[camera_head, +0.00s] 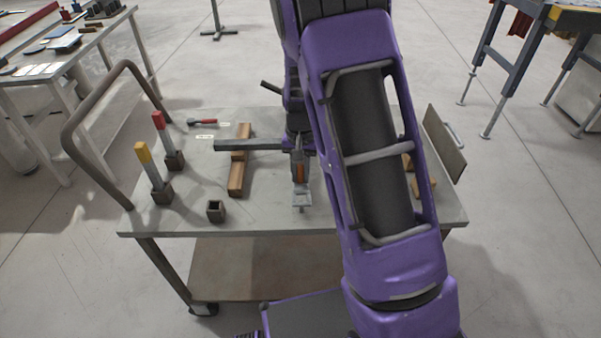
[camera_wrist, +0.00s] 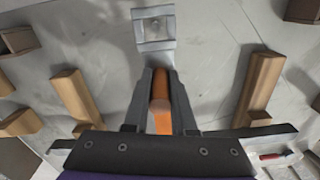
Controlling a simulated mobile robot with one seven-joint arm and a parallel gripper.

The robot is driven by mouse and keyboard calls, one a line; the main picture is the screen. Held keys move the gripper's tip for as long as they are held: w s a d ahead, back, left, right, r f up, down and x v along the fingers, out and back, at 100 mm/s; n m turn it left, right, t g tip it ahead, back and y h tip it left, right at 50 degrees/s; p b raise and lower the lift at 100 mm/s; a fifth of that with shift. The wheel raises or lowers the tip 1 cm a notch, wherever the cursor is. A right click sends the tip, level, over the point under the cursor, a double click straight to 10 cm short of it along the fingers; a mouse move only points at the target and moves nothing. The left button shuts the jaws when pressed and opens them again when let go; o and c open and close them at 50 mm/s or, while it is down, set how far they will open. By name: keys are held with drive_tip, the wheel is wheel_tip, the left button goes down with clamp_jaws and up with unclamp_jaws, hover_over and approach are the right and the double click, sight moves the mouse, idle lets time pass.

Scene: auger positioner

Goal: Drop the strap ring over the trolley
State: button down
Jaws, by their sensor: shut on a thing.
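My gripper (camera_wrist: 160,110) is shut on an orange part (camera_wrist: 161,118), and points down over a wheeled steel cart (camera_head: 262,218) in the head view. A grey metal piece (camera_wrist: 153,46) with a squarish, framed end shows just beyond the fingertips. The same grey piece (camera_head: 302,197) shows below the orange part in the head view. I cannot tell whether it joins the orange part or touches the cart top. No piece is plainly a strap ring; the orange and grey pieces may belong to it. Which thing is the trolley is unclear, though the cart has a wheel and handle.
Wooden blocks (camera_head: 236,178) lie left of my gripper; more (camera_head: 425,187) lie right. Yellow-topped (camera_head: 151,168) and red-topped (camera_head: 165,135) posts stand in dark sockets. An empty socket (camera_head: 215,211) sits near the front edge. A red-handled tool (camera_head: 203,122) lies behind.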

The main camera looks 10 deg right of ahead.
sight(301, 182)
drive_tip(key=shift+f+b, duration=1.45)
drive_tip(key=shift+f, duration=1.05)
drive_tip(key=c, duration=0.7)
unclamp_jaws()
drive_tip(key=shift+o, duration=0.2)
wheel_tip(301, 182, up, 17)
drive_tip(key=p, duration=0.3)
drive_tip(key=shift+r, duration=0.2)
